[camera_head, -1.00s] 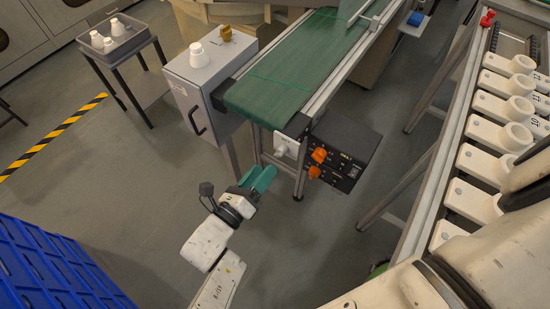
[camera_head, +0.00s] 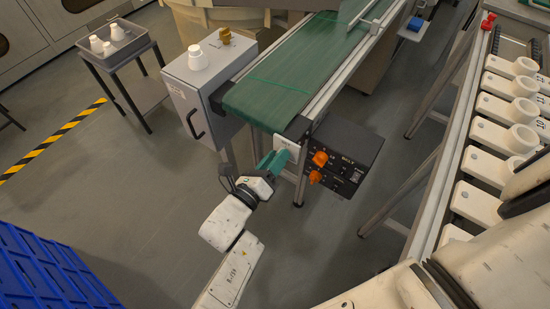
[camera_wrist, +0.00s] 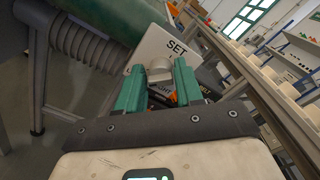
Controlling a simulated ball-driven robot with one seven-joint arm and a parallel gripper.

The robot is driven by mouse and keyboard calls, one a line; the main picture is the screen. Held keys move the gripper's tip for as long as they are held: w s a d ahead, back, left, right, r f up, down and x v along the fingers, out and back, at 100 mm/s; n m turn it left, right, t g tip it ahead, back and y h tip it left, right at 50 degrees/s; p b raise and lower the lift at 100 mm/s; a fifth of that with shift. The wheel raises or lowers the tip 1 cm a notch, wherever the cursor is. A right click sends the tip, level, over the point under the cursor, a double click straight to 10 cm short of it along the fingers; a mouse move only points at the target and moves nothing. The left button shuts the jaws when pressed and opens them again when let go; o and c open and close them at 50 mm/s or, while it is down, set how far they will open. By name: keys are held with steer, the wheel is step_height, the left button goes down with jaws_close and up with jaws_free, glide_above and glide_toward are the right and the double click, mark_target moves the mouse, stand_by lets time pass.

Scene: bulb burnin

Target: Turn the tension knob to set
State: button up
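The tension knob (camera_wrist: 160,71) is a pale round cap on a white plate (camera_wrist: 160,47) marked "SET" in the wrist view. In the head view the plate (camera_head: 288,148) sits at the near end of the green conveyor, and my gripper hides the knob. My gripper (camera_head: 273,163) is just in front of the plate. In the wrist view my gripper (camera_wrist: 158,88) has its two teal fingers apart, with the knob showing between their tips. I cannot tell whether the fingers touch the knob. The knob's pointer is not readable.
A black control box (camera_head: 345,155) with orange knobs (camera_head: 319,159) is right of the plate, under the green conveyor (camera_head: 280,85). A grey cabinet (camera_head: 205,95) stands to the left. A blue crate (camera_head: 45,270) is at lower left. The floor between is clear.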

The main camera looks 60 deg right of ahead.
jaws_close()
steer(key=m+p, duration=0.1)
steer(key=m, duration=0.8)
steer(key=m+p, duration=0.1)
steer(key=m, duration=0.7)
steer(key=m+p, duration=0.1)
steer(key=m, duration=0.8)
steer(key=shift+s+f+m, duration=0.15)
steer(key=shift+s+m, duration=0.1)
steer(key=shift+m, duration=0.05)
stand_by(0.5)
steer(key=shift+o, duration=1.9)
jaws_free()
